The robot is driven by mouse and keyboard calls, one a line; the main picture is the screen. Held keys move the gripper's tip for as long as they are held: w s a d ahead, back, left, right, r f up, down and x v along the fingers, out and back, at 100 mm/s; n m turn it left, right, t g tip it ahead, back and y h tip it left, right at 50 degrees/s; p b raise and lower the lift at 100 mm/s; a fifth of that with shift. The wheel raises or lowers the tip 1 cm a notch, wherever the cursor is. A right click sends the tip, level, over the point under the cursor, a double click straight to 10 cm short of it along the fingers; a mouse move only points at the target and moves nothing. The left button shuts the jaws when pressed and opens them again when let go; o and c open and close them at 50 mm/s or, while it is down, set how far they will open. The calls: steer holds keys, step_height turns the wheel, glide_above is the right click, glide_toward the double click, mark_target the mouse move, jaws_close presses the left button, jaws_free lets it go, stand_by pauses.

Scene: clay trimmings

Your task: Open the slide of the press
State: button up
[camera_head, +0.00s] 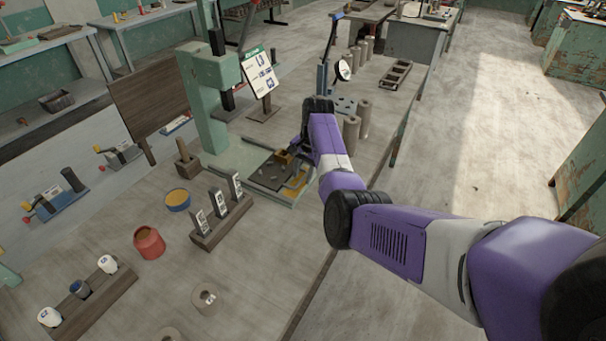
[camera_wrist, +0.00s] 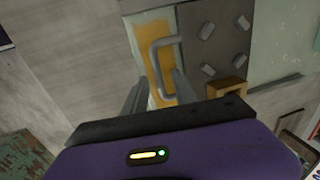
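The green press (camera_head: 207,85) stands on the table, left of my arm. Its slide, a dark plate with grey pegs (camera_head: 272,172), lies low at its base beside an orange-yellow strip (camera_head: 297,183). In the wrist view the dark plate (camera_wrist: 222,25) and the yellow strip (camera_wrist: 152,40) show close up. A grey U-shaped handle (camera_wrist: 159,62) rises over the strip. My gripper (camera_wrist: 160,88) has its two fingers apart, one on each side of the handle's near end; contact cannot be told. In the head view my wrist mostly hides the gripper.
A wooden block (camera_wrist: 226,88) sits by the plate's near edge. A sign on a stand (camera_head: 260,75) is behind the press. Grey cylinders (camera_head: 351,133) stand right of it. A yellow-filled blue bowl (camera_head: 177,199), a red pot (camera_head: 149,242) and a rack of tags (camera_head: 221,217) stand in front.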

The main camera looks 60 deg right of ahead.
steer(key=shift+r, duration=0.1)
step_height(320, 180, up, 8)
steer(key=s, duration=0.1)
steer(key=shift+s+f+b, duration=0.2)
steer(key=shift+f+b, duration=0.05)
steer(key=shift+b, duration=0.1)
stand_by(0.6)
